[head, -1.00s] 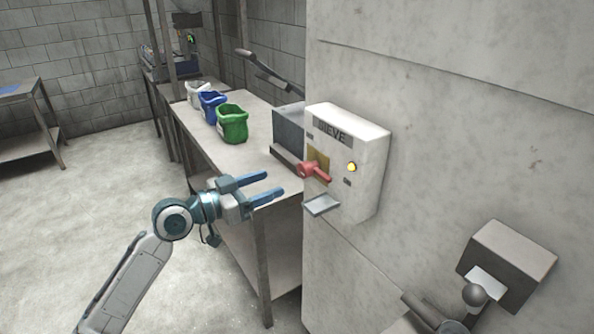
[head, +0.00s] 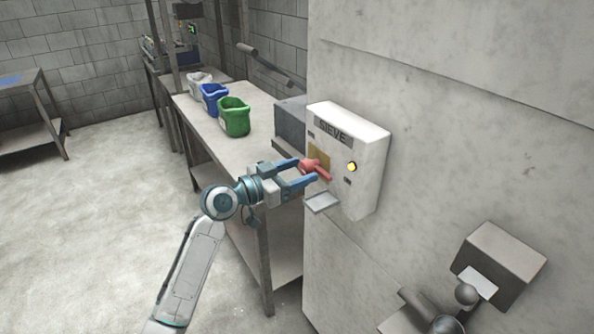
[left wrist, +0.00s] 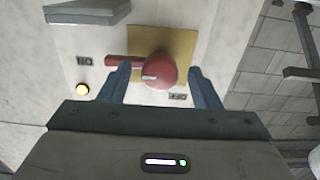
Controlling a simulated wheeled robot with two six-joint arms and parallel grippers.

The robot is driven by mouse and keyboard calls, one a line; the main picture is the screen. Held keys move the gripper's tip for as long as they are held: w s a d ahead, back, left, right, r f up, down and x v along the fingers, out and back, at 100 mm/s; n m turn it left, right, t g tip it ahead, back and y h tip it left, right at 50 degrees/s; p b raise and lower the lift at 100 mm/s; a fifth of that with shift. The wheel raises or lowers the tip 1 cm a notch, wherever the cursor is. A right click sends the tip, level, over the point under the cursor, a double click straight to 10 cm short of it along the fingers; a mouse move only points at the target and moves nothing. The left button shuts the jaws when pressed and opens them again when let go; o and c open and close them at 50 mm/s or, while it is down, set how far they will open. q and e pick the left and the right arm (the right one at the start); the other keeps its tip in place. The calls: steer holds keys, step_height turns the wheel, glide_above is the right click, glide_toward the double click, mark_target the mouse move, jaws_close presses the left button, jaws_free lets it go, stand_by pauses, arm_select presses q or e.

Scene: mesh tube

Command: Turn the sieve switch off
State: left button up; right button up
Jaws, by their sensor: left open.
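The sieve switch box (head: 364,172) is a white box on the grey wall, labelled SIEVE. Its red rotary handle (head: 322,171) sits on a yellow plate, and a yellow lamp (head: 351,167) beside it looks lit. In the left wrist view the red handle (left wrist: 155,71) lies sideways, its lever pointing toward the label and lamp (left wrist: 82,89) on the left. My left gripper (head: 308,172) is open, its blue fingers at the handle, one on each side of the knob. Contact cannot be told. My right gripper is not in view.
A small ledge (head: 322,203) juts out below the switch. A metal table (head: 205,123) with white, blue and green bags (head: 234,117) stands to the left. A grey box with a ball-ended lever (head: 466,294) is at lower right.

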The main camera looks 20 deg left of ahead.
arm_select(q)
steer(key=shift+c, duration=0.5)
steer(key=c, duration=0.9)
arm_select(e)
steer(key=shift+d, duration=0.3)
